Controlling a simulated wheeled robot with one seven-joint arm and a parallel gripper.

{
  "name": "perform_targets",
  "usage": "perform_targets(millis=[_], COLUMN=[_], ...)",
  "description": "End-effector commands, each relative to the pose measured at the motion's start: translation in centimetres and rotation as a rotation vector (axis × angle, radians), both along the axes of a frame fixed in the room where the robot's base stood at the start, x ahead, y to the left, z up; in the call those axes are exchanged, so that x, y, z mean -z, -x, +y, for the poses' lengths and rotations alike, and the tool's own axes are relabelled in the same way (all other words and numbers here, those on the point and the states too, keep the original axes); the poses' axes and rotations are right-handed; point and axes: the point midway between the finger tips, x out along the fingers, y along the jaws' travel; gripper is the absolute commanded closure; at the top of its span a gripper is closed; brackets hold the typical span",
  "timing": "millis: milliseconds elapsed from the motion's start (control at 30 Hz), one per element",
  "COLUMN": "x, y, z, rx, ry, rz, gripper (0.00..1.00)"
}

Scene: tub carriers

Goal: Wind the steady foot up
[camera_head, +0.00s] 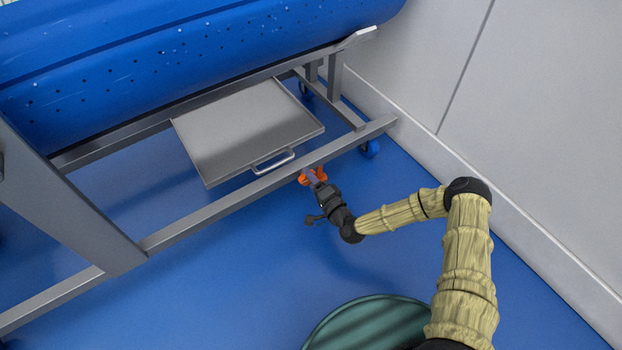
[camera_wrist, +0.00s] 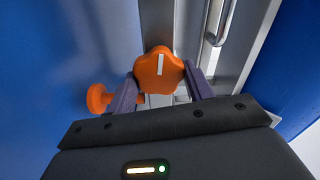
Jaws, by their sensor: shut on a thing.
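The steady foot's orange lobed knob (camera_wrist: 160,72) has a white mark on its face, pointing nearly straight up in the wrist view. In the head view the orange knob (camera_head: 306,178) sits just under the front rail of the grey frame. My gripper (camera_wrist: 160,92) is shut on the knob, one purple finger on each side of it. In the head view my gripper (camera_head: 314,177) reaches the knob from the front. A second, smaller orange part (camera_wrist: 99,98) shows left of the knob. The foot's lower end is hidden.
A grey carrier frame (camera_head: 220,207) holds a blue perforated tub (camera_head: 200,65). A flat grey tray (camera_head: 245,125) with a handle (camera_head: 273,161) sits just behind the rail. Blue floor (camera_head: 240,290) is clear in front.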

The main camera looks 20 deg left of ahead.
Motion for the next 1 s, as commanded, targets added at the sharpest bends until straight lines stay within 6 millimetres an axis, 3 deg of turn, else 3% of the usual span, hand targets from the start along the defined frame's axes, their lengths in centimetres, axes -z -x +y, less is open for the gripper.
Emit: perform_targets(millis=[500, 1000], x=[0.48, 0.4], y=[0.07, 0.08], z=[-0.02, 0.03], rx=[0.0, -0.001], ry=[-0.298, -0.411], rz=[0.354, 0.485], gripper=[0.71, 0.71])
